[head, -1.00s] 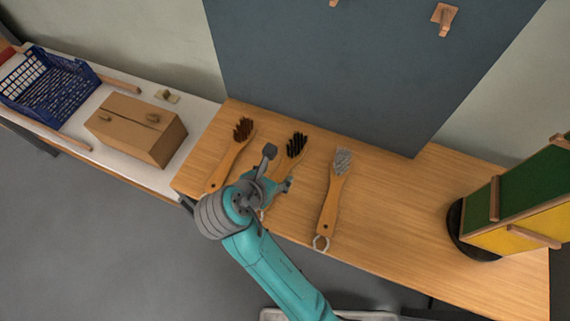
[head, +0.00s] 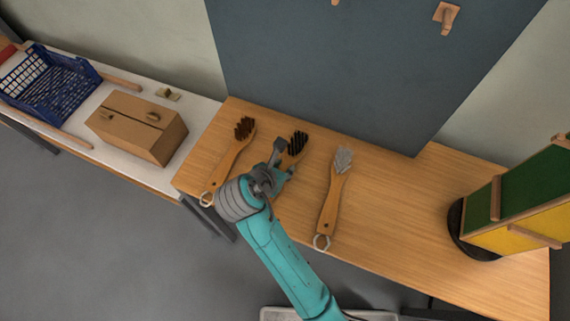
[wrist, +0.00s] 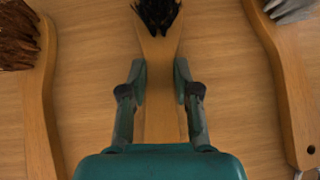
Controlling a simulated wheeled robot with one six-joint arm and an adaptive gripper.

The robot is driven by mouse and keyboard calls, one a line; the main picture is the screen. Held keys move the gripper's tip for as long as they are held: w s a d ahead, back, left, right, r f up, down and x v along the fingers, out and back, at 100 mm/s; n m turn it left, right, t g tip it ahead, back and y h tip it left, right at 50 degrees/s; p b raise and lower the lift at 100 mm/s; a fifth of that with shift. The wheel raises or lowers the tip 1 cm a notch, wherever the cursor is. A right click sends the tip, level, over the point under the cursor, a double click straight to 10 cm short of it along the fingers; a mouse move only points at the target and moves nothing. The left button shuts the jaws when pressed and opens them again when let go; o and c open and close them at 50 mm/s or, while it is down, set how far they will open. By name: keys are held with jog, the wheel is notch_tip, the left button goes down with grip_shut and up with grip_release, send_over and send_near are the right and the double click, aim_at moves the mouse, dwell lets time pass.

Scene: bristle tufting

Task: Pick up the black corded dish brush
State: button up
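The black dish brush (head: 297,144) is the middle one of three wooden brushes at the worktable. Its dark bristles point up, and its handle runs toward my gripper. In the wrist view the brush (wrist: 158,50) is centred, with its bristles at the top edge. My gripper (head: 281,160) is closed around the handle. In the wrist view the gripper's (wrist: 160,82) two finger pads press against both sides of the handle. The handle's end and any cord are hidden by my gripper. I cannot tell how far the brush is clear of the table.
A brown-bristled brush (head: 233,153) lies to the left and a grey-bristled brush (head: 334,195) to the right. A dark panel (head: 340,70) stands behind. A cardboard box (head: 135,128) and blue crate (head: 50,82) are left. A green-yellow board (head: 515,205) stands right.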

grip_shut()
notch_tip(320, 180, up, 10)
dwell(0.4)
dwell(1.1)
